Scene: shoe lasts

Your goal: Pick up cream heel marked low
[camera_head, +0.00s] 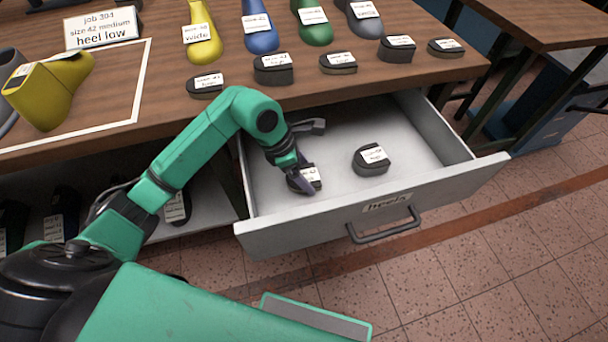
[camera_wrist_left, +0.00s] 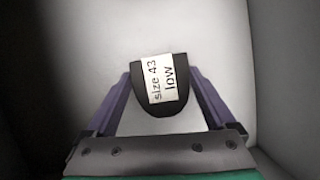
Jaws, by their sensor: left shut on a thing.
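A dark, nearly black heel (camera_head: 311,174) with a white label sits at the left of the open drawer. In the left wrist view the heel (camera_wrist_left: 150,106) has a label reading "size 43 low". It looks dark, not cream. My left gripper (camera_head: 304,178) is shut on it, with one purple finger on each side. Its fingers also show in the left wrist view (camera_wrist_left: 160,86). The heel appears to be at the drawer floor; I cannot tell whether it touches. My right gripper is not in view.
The drawer (camera_head: 275,238), labelled heels, is pulled out below the wooden table. A second dark heel (camera_head: 370,166) lies to the right in it. Several heels and coloured lasts stand on the table. A yellow last (camera_head: 45,98) and a "heel low" sign (camera_head: 101,28) are at left.

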